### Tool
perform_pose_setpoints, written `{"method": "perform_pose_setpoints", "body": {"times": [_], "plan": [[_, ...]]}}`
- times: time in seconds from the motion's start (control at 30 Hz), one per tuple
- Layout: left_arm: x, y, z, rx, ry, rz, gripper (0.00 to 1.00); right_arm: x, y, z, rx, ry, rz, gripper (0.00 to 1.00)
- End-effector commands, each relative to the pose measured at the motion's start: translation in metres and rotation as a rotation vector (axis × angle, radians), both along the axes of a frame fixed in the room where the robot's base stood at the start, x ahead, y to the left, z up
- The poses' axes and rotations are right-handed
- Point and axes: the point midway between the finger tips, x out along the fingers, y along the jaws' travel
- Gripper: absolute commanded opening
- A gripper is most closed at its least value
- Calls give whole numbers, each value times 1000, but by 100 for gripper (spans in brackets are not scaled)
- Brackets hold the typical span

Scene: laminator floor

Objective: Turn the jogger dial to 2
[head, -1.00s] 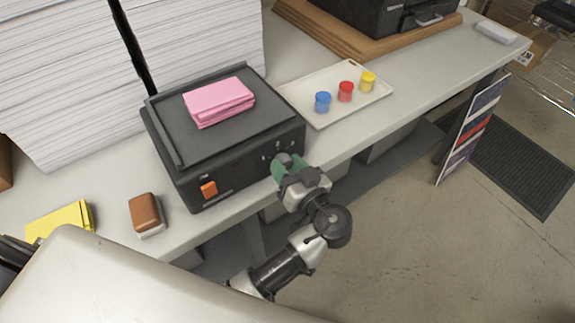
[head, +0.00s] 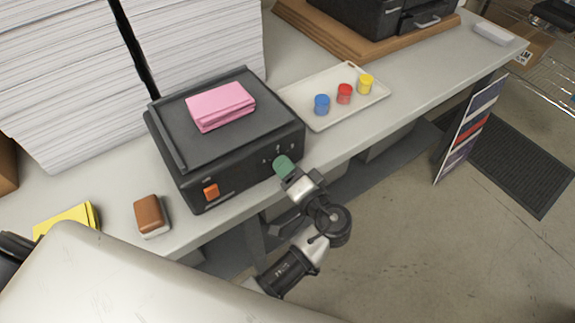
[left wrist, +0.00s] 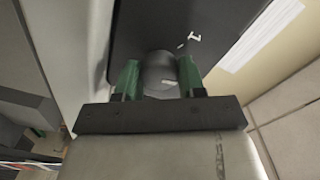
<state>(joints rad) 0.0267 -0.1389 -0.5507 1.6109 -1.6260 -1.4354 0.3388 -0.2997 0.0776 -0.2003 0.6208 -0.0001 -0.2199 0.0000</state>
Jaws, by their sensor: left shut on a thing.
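The jogger (head: 240,165) is a black box with a sloped top, standing on the grey bench. Its front panel has an orange switch (head: 211,192) on the left and small white marks around the dial on the right. In the left wrist view the dial (left wrist: 160,72) is a round dark knob with a pale line on it. My left gripper (head: 283,166) is at the dial; its green fingers (left wrist: 158,78) stand on either side of the knob, shut on it. In the head view the gripper hides the dial. My right gripper is not in view.
A pink pad (head: 220,106) lies on the jogger. A tray (head: 318,122) with blue, red and yellow pots stands to its right. A brown-topped block (head: 150,215) and a yellow pad (head: 66,221) lie to the left. Tall paper stacks (head: 55,80) stand behind.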

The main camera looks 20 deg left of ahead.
Motion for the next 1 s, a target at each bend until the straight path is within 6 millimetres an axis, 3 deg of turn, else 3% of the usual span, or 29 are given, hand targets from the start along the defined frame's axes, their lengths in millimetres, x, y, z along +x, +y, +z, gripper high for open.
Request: {"method": "perform_pose_setpoints", "body": {"times": [0.8, 0.83, 0.97, 1.0], "plan": [[2, 0, 3, 72, 83, -1, 16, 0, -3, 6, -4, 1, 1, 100], [2, 0, 3, 72, 83, -1, 44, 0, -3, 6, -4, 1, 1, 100], [1, 0, 2, 72, 85, -1, 64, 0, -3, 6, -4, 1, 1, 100], [1, 0, 2, 71, 85, -1, 65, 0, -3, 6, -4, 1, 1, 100]]}}
